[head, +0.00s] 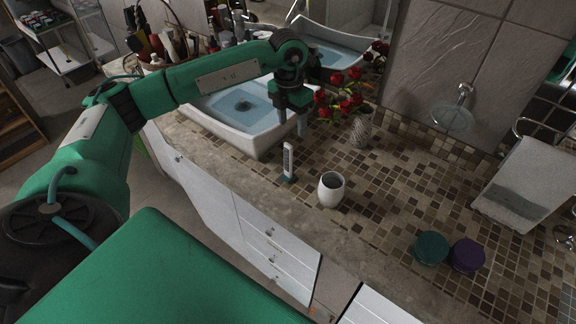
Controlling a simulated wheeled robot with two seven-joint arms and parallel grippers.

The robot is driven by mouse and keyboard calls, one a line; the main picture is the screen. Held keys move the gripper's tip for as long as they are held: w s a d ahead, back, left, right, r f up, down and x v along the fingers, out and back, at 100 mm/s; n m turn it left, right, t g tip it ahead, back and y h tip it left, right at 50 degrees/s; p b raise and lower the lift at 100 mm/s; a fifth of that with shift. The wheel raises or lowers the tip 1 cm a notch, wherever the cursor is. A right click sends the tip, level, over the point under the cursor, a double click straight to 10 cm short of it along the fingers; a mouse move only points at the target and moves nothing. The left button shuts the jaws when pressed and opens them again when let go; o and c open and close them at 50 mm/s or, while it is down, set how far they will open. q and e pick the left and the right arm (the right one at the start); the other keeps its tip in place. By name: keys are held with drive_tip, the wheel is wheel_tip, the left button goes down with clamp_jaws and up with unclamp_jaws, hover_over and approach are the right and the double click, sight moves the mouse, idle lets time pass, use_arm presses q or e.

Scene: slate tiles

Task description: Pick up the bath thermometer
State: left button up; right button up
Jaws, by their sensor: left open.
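The bath thermometer (288,161) stands upright on the tiled counter, a slim pale body on a teal foot, left of a white cup. My left gripper (290,124) hangs pointing down above and behind it, near the sink's right edge. It is open, with nothing seen between its fingers; a gap shows between it and the thermometer. My right gripper is not in view.
The white cup (331,189) stands close right of the thermometer. A sink (262,140) lies behind left. A vase (361,130) with red flowers stands behind right. Teal (431,248) and purple (467,255) round jars sit at right. The counter between cup and jars is clear.

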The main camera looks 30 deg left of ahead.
sight(287, 145)
use_arm(q)
drive_tip(key=shift+a+r, duration=0.2)
drive_tip(key=shift+a, duration=0.55)
drive_tip(key=shift+a+f+y+p, duration=0.15)
drive_tip(key=shift+f+y+p, duration=0.15)
drive_tip(key=shift+f, duration=0.05)
wheel_tip(287, 145, down, 8)
drive_tip(key=shift+r+p, duration=0.25)
drive_tip(key=shift+p, duration=0.95)
drive_tip(key=shift+f+p, duration=0.45)
drive_tip(key=shift+p, duration=0.15)
drive_tip(key=f, duration=0.1)
drive_tip(key=f+p, duration=0.2)
drive_tip(key=shift+w+d+f, duration=0.1)
drive_tip(key=shift+d+f, duration=0.05)
drive_tip(key=shift+d, duration=0.1)
drive_tip(key=shift+f, duration=0.6)
clamp_jaws()
drive_tip(key=shift+r, duration=0.1)
